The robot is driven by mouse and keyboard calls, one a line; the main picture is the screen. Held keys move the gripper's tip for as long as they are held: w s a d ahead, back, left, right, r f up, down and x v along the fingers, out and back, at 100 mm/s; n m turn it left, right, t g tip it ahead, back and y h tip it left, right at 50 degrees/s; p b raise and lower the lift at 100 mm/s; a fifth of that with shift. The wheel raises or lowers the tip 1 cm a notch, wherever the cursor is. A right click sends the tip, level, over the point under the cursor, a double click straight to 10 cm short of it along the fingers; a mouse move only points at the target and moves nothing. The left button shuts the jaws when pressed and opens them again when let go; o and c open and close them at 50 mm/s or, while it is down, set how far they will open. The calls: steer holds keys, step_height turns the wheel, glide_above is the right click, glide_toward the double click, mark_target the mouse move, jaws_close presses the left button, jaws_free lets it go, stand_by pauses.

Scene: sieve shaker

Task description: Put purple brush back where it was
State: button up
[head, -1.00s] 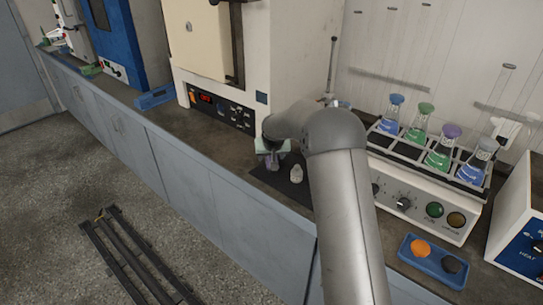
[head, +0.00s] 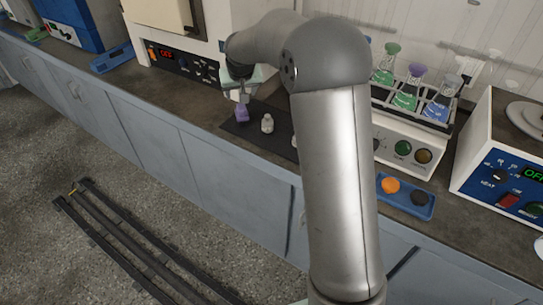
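The purple brush (head: 242,114) is at the left end of a dark mat (head: 268,143) on the counter, upright under my gripper. My gripper (head: 241,93) is right above it, with its fingers at the brush's top. The fingers are small here and partly turned away, so I cannot tell whether they grip the brush or are apart from it. Whether the brush's base touches the mat is also unclear.
A small pale object (head: 267,124) stands on the mat just right of the brush. An oven with a lit panel (head: 182,63) is behind. A shaker with flasks (head: 404,148) and a blue tray (head: 407,203) with orange and black discs are to the right.

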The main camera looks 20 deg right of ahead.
steer(key=s+f+g, duration=0.1)
steer(key=s+g, duration=0.2)
steer(key=s, duration=1.8)
steer(key=s+f+n+g, duration=0.1)
steer(key=s+f+g, duration=0.1)
steer(key=s, duration=2)
steer(key=shift+d+g+y, duration=0.15)
steer(key=shift+g+y, duration=0.25)
steer(key=shift+s+f, duration=0.1)
